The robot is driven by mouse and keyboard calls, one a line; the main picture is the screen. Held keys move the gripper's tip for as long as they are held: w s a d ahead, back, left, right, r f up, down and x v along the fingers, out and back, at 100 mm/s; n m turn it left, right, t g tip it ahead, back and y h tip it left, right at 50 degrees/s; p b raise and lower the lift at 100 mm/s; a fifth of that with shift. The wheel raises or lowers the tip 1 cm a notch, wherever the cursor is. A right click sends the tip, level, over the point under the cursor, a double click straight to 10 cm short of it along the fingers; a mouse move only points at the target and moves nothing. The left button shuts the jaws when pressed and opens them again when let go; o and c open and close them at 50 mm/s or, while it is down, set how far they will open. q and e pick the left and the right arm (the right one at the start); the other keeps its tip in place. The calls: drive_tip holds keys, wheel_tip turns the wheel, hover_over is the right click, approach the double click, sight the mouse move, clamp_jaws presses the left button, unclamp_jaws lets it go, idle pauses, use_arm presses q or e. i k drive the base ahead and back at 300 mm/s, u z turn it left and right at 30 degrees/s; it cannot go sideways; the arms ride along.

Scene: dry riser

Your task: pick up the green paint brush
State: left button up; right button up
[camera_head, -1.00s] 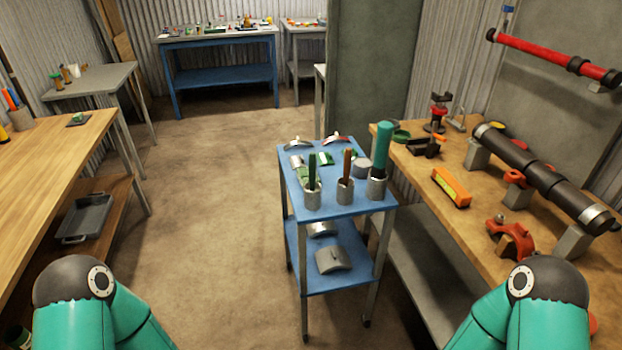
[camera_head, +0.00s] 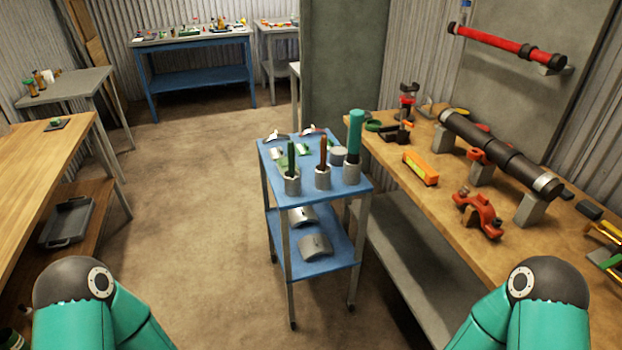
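A green-handled tool (camera_head: 291,156), likely the green paint brush, stands upright in a grey metal cup (camera_head: 292,184) on the top of the blue cart (camera_head: 321,195). A brown-handled tool (camera_head: 323,152) stands in a second cup, and a thicker teal-green item (camera_head: 355,132) stands in a third cup to the right. The lower ends of all three are hidden in the cups. Only my upper arm parts show at the lower left and lower right corners. Neither gripper is in view.
A wooden workbench (camera_head: 395,215) with a dark pipe (camera_head: 495,150), an orange level (camera_head: 421,169) and red clamps stands right of the cart. A wooden table (camera_head: 45,170) is at the left. The brown floor (camera_head: 200,210) between them is open. Curved metal pieces lie on the cart's lower shelf.

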sight(290, 144)
drive_tip(key=k, duration=0.6)
drive_tip(key=i, duration=1.9)
drive_tip(key=u, duration=0.55)
